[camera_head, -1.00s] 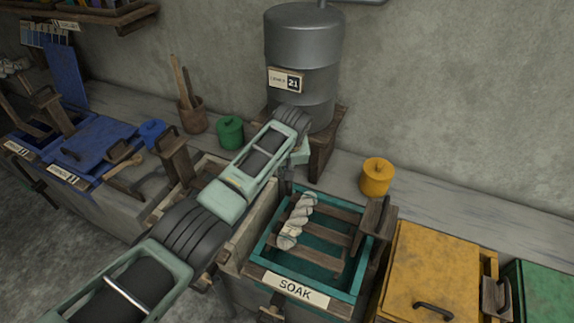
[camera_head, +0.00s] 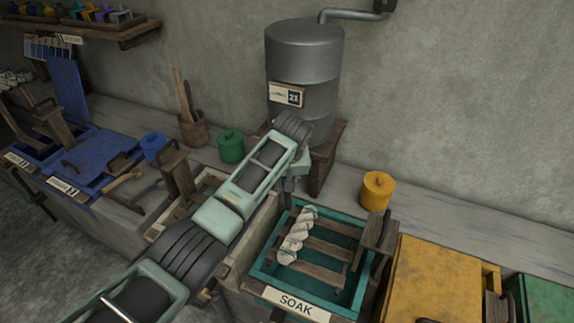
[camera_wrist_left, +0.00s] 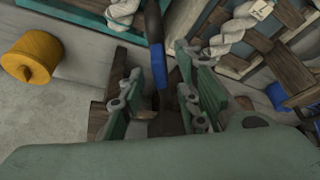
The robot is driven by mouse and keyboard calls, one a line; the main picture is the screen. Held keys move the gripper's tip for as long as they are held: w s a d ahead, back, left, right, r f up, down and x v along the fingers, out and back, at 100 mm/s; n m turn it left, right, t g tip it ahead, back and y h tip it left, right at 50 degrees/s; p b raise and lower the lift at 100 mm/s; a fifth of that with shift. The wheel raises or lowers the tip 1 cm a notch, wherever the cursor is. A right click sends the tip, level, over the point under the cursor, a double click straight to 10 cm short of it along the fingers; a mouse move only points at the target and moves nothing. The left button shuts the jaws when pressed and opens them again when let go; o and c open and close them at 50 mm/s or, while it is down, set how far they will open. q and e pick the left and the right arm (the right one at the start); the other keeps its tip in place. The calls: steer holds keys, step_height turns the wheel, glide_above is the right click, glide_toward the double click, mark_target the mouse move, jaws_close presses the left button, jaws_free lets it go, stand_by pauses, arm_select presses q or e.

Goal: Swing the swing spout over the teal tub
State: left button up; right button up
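The teal tub (camera_head: 325,290), labelled SOAK, stands right of my left arm in the head view, with wooden slats and a twisted pale skein (camera_head: 297,236) in it. Its teal edge (camera_wrist_left: 82,12) shows at the top left of the wrist view. My left gripper (camera_head: 298,168) is below the grey tank (camera_head: 303,60), mostly hidden by my wrist. In the wrist view its fingers (camera_wrist_left: 160,98) stand apart on either side of a dark rod with a blue part (camera_wrist_left: 157,68), probably the swing spout; contact is not clear. The spout is hidden in the head view. My right gripper is out of view.
A yellow pot (camera_head: 377,190) stands behind the tub, and a green pot (camera_head: 231,147) is left of the tank. A yellow lid (camera_head: 430,280) covers the tub to the right. A wall shelf (camera_head: 105,32) is at the upper left.

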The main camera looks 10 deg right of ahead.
arm_select(q)
steer(key=v, duration=1)
steer(key=shift+f, duration=0.1)
